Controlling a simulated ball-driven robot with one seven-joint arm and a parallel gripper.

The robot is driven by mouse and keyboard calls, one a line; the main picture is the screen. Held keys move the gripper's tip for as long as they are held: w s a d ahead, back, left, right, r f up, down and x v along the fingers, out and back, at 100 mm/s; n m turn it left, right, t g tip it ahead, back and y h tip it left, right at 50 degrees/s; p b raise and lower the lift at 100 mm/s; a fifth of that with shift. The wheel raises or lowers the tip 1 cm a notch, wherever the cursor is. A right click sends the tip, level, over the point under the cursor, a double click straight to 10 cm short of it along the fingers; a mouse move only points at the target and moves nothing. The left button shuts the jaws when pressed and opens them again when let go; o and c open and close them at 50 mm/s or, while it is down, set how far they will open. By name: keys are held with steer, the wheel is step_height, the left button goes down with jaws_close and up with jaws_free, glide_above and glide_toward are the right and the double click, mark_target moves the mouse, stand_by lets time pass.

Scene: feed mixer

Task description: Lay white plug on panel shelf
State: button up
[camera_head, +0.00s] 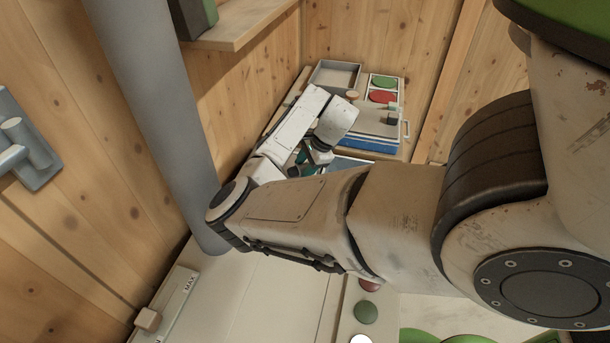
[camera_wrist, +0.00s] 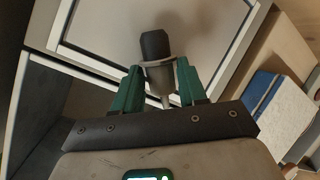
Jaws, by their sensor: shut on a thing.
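My gripper (camera_wrist: 161,82) has green fingers and is shut on a small plug (camera_wrist: 156,47) in the wrist view. The plug has a dark rounded end, a grey collar and a paler stem between the fingers; in this dim light I cannot tell that it is white. In the head view my gripper (camera_head: 305,167) is small and partly hidden by my arm, and the plug is not clearly seen there.
A grey open tray (camera_head: 334,76), green and red discs (camera_head: 382,97) and a blue-and-white stack (camera_head: 368,144) are at the far corner. A grey post (camera_head: 160,110) stands left of my arm. A wooden wall shelf (camera_head: 238,28) juts out above. Round buttons (camera_head: 366,311) lie below my arm.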

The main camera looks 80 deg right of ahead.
steer(key=shift+f+b, duration=0.45)
steer(key=shift+f, duration=0.45)
steer(key=shift+r, duration=0.1)
steer(key=o, duration=0.9)
